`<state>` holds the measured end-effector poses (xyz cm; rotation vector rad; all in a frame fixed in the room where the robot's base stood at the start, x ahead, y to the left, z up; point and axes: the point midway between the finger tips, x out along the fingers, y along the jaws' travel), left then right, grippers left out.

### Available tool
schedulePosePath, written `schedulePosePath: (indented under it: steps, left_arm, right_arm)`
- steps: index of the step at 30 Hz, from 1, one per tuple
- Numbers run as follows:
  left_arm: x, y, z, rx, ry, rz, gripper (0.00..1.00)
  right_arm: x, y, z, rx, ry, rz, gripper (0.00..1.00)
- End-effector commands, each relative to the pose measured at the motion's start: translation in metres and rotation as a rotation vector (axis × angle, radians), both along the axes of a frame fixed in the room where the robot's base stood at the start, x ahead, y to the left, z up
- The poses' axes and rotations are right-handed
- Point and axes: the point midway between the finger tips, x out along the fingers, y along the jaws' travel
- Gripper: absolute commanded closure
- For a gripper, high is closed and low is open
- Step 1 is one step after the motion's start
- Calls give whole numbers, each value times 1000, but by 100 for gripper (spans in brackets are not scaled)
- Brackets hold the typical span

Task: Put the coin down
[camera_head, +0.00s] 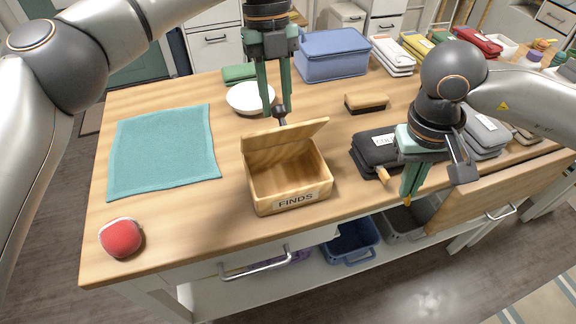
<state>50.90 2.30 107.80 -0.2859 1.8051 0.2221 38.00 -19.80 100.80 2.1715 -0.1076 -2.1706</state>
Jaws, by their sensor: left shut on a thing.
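My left gripper (274,106) points down above the back of the wooden box marked FINDS (258,196). It is shut on a small dark thing (281,115) at its fingertips; I cannot tell for sure that this is the coin. No other coin shows. The box stands on the table with its lid (290,137) raised at the back, and its inside looks empty. My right gripper (408,194) hangs near the table's front edge, right of the box; its fingers overlap in this view, so its opening is unclear.
A teal cloth (163,150) and a red rounded object (121,238) lie at the left. A white bowl (246,98), a brush (366,103) and a blue bin (333,56) stand behind. A black pouch (372,150) is near my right gripper. Bare table surrounds the box's left side.

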Motion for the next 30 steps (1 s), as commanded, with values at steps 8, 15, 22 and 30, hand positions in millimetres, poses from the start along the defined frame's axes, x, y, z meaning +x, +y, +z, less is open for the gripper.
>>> schedulePosePath:
  steps: [8,15,22,30]
  left_arm:
    - [1,1,0,2,-4,3,100]
    - [1,1,0,1,-3,2,100]
    - [1,1,0,1,-3,2,100]
    - [1,1,0,1,-3,2,100]
  right_arm:
    - [15,12,15,5,-8,56,100]
    - [57,62,80,33,-12,306,100]
    - [70,113,142,66,9,561,100]
    - [69,138,166,87,30,699,100]
